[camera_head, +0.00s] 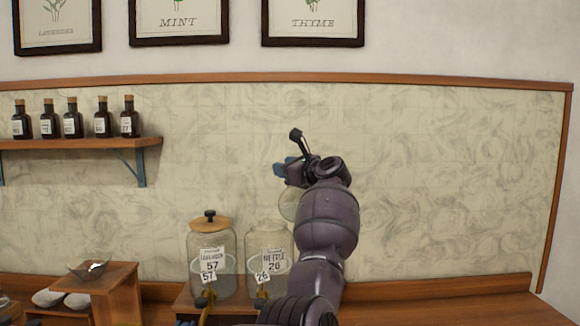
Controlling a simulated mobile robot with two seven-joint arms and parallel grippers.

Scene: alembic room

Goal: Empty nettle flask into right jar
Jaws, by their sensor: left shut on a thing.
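The right jar (258,240) is clear glass with a tag reading NETTLE 26, and no lid shows on it. My left arm covers its right side. My left gripper (291,165) is raised above this jar, seen mostly from behind. It is shut on a pale, rounded glass piece, seemingly the nettle flask (288,206), which hangs just over the jar's top. My wrist and arm hide most of the flask, so its tilt, mouth and contents cannot be told. My right gripper is not in view.
A left jar (211,245) with a wooden lid and a tag reading 57 stands close beside the right jar. Both have taps low in front. A shelf (85,143) holds several dark bottles.

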